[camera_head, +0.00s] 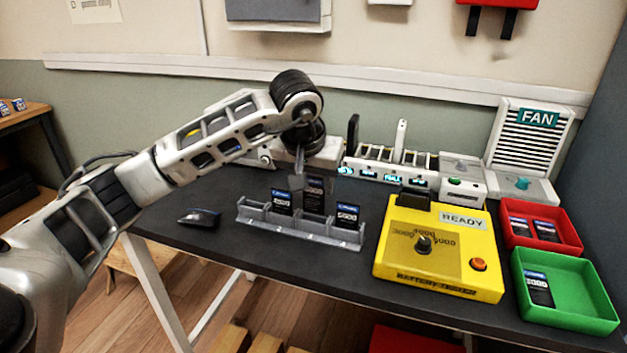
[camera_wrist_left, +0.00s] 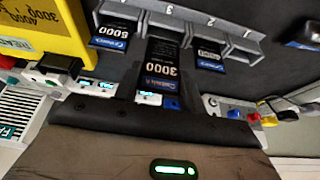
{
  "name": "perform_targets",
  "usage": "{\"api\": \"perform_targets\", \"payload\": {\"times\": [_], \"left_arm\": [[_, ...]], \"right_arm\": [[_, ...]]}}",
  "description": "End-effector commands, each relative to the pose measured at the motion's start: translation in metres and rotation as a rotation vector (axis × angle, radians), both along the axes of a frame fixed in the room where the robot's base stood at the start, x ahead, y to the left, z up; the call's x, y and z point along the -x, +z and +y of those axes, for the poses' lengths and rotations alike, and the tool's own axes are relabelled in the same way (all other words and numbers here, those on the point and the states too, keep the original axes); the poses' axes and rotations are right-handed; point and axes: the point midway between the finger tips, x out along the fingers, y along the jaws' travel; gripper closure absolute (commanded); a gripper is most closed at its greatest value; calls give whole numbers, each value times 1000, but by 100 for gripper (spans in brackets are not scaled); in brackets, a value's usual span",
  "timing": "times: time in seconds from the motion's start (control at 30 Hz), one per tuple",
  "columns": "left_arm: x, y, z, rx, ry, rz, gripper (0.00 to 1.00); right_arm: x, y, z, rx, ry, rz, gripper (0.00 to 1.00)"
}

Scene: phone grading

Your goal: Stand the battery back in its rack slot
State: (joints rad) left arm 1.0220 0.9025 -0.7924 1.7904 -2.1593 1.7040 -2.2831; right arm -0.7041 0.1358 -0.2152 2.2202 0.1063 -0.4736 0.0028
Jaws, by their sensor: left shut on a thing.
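A black battery labelled 3000 (camera_wrist_left: 162,68) is between the jaws of my left gripper (camera_head: 304,181), which is shut on it. In the head view the battery (camera_head: 315,197) is upright and stands higher than its neighbours, in line with a slot of the grey rack (camera_head: 300,233). Whether its lower end is inside the slot or just above it I cannot tell. One battery (camera_head: 283,203) stands in the rack to its left and another (camera_head: 347,216), labelled 5000, to its right. The leftmost slot is empty. My right gripper is not in view.
A dark object with a blue edge (camera_head: 200,217) lies left of the rack. A yellow box marked READY (camera_head: 478,270) stands to the right, with red (camera_head: 570,247) and green (camera_head: 603,318) trays beyond. A row of devices (camera_head: 385,172) stands behind the rack.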

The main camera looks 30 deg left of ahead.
Motion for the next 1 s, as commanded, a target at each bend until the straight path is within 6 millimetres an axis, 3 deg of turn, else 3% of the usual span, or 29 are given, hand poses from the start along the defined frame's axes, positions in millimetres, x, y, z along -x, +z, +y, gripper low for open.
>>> {"api": "perform_targets", "payload": {"times": [1.0], "left_arm": [[0,-29,0,0,0,0,82]], "right_arm": [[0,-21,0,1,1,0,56]]}}
